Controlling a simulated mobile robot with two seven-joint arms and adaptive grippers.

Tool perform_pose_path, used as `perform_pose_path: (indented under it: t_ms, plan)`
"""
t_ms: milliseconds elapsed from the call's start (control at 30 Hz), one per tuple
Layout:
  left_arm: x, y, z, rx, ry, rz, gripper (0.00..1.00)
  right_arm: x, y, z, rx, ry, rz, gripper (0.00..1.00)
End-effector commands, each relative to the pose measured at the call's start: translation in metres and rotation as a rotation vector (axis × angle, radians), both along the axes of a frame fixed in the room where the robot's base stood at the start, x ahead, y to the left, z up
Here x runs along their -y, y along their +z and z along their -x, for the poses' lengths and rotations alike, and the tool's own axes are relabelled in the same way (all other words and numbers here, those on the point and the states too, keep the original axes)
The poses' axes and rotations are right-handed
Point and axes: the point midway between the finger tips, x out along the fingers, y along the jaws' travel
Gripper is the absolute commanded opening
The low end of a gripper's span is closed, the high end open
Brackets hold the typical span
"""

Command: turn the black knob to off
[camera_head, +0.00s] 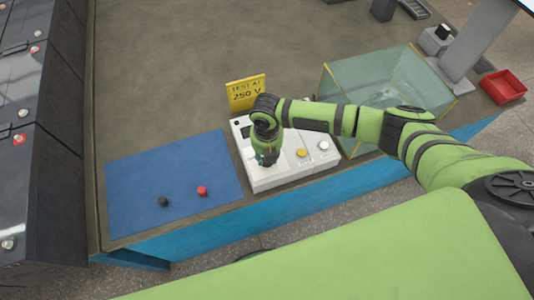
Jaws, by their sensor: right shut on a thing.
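The white test box (293,178) stands on the table just right of the blue mat, with a yellow button (302,153) and a white button (324,146) on its top. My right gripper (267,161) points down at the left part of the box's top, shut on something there. The black knob is not visible; my gripper covers the spot where it closes, so I cannot see the knob's pointer or setting. My left gripper is not in view.
A yellow "TEST AT 250 V" sign (246,93) stands behind the box. The blue mat (135,185) holds a black piece (164,202) and a red piece (202,191). A clear glass-like bin (350,83) stands to the right, with a red tray (502,87) farther right.

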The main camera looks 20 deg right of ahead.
Motion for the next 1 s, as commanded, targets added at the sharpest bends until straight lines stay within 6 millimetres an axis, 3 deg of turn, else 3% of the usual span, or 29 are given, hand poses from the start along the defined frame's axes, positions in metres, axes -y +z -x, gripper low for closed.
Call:
perform_pose_path:
  t_ms: [33,67,100,433,567,1000]
  plan:
    - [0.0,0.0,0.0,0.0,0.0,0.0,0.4,-0.003,0.001,0.001,-0.002,0.005,-0.007,0.0]
    - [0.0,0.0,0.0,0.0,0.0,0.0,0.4,-0.003,0.001,0.001,-0.002,0.005,-0.007,0.45]
    - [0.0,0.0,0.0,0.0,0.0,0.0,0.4,-0.003,0.001,0.001,-0.002,0.005,-0.007,0.56]
    - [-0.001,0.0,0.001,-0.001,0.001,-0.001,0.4,-0.001,0.001,0.001,-0.002,0.001,-0.001,0.56]
    - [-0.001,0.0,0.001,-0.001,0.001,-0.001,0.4,-0.001,0.011,0.0,-0.001,0.0,-0.002,0.56]
    - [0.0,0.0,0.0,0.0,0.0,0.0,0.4,-0.002,0.097,0.001,0.002,0.004,-0.003,0.56]
